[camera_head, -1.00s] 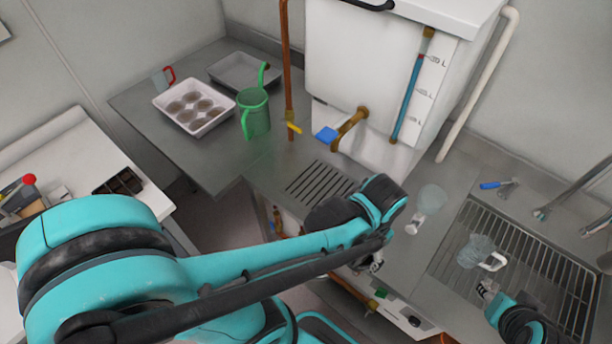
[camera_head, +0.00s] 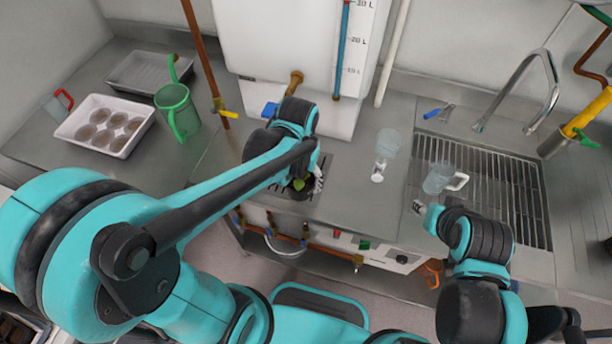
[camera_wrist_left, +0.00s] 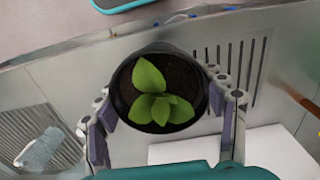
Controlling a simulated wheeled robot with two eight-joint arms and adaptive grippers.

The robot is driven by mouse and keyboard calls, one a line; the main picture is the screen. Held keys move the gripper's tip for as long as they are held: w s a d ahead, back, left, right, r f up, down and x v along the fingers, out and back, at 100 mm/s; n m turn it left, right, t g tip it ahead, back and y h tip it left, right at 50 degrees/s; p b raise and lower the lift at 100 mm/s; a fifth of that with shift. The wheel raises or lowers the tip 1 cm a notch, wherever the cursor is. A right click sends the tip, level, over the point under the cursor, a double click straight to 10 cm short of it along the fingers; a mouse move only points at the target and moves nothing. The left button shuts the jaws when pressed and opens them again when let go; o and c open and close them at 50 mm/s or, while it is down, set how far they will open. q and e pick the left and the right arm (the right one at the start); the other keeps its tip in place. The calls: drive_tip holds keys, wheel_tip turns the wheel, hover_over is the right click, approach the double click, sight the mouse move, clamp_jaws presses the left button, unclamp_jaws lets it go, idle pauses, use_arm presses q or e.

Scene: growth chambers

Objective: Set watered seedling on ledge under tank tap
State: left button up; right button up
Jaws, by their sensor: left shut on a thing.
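The seedling is a small plant with green leaves in a dark round pot (camera_head: 299,191); it also fills the middle of the left wrist view (camera_wrist_left: 155,92). My left gripper (camera_head: 313,180) is shut on the pot, with a finger on each side. The pot is upright at the front part of the slotted metal ledge (camera_head: 328,163). I cannot tell whether its base touches the ledge. The white tank (camera_head: 290,35) stands behind, with its brass tap (camera_head: 296,77) above the ledge's back. My left arm hides part of the ledge. My right gripper (camera_head: 421,208) is beside the sink, its fingers unclear.
A clear jug with a white handle (camera_head: 438,178) stands on the sink rack (camera_head: 510,195). A green watering can (camera_head: 175,108) and a white seedling tray (camera_head: 68,130) stand left. Bare counter (camera_head: 350,200) lies right of the pot.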

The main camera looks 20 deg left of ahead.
use_arm(q)
drive_tip(key=w+f, duration=0.1)
drive_tip(key=w, duration=0.1)
drive_tip(key=w+f+b, duration=0.1)
drive_tip(key=w, duration=0.1)
drive_tip(key=w+f+b, duration=0.1)
drive_tip(key=w, duration=0.1)
drive_tip(key=shift+d+f, duration=0.15)
wheel_tip(320, 180, down, 4)
drive_tip(key=shift+r+b, duration=0.25)
drive_tip(key=shift+b, duration=0.55)
drive_tip(key=shift+w+f, duration=0.25)
drive_tip(key=shift+r, duration=0.1)
